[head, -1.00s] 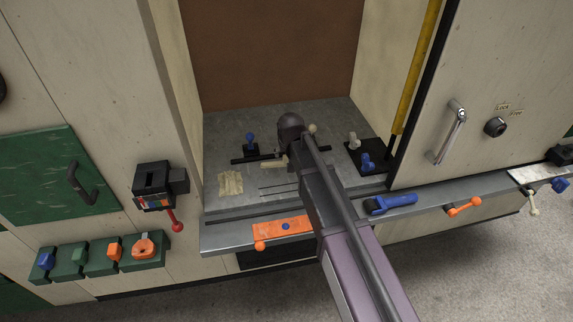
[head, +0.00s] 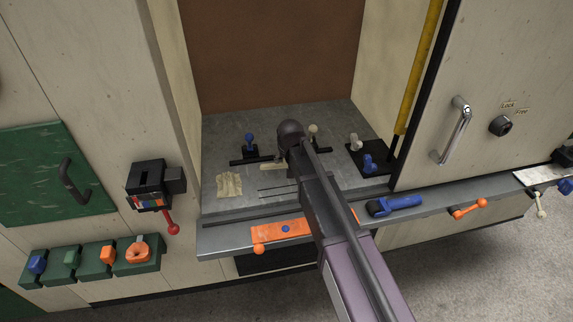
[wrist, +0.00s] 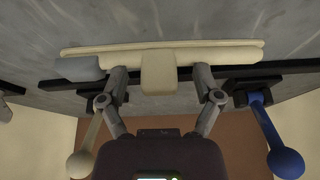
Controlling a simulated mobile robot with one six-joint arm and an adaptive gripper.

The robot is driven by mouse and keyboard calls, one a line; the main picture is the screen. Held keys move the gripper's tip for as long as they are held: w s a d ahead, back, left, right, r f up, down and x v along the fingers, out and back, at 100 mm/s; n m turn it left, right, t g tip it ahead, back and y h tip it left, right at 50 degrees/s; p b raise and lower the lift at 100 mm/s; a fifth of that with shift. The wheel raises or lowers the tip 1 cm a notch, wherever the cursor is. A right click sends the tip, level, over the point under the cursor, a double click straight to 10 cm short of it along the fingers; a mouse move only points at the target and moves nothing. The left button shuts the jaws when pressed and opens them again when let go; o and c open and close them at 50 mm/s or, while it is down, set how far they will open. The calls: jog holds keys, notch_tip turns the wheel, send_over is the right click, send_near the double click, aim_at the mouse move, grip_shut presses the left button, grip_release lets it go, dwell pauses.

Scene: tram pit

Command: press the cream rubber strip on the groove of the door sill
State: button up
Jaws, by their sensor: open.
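The cream rubber strip (wrist: 215,58) runs across the wrist view as a long pale bar with a wide tab at its middle. A thinner pale line lies along its far side. My gripper (wrist: 160,76) is open, with one finger on each side of the tab. I cannot tell whether the fingers touch the strip. In the head view a short part of the strip (head: 271,166) shows left of my arm, which hides the rest and my fingers. The grey door sill (head: 222,240) runs along the front of the doorway. I cannot make out which line is its groove.
A blue-knobbed clamp (head: 249,142) and a cream-knobbed one (head: 313,131) stand near the strip. A crumpled beige cloth (head: 229,186) lies left. An orange plate (head: 281,230) and a blue tool (head: 395,205) are on the front ledge.

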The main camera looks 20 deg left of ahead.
jog(key=c, duration=1.1)
jog(key=shift+r, duration=0.1)
jog(key=shift+c, duration=0.2)
notch_tip(320, 180, up, 3)
jog(key=p, duration=0.3)
jog(key=shift+r, duration=0.1)
jog(key=s+d+r+p, duration=0.1)
jog(key=s+d+p, duration=0.1)
jog(key=s+d, duration=0.7)
jog(key=s, duration=0.4)
jog(key=shift+r, duration=0.3)
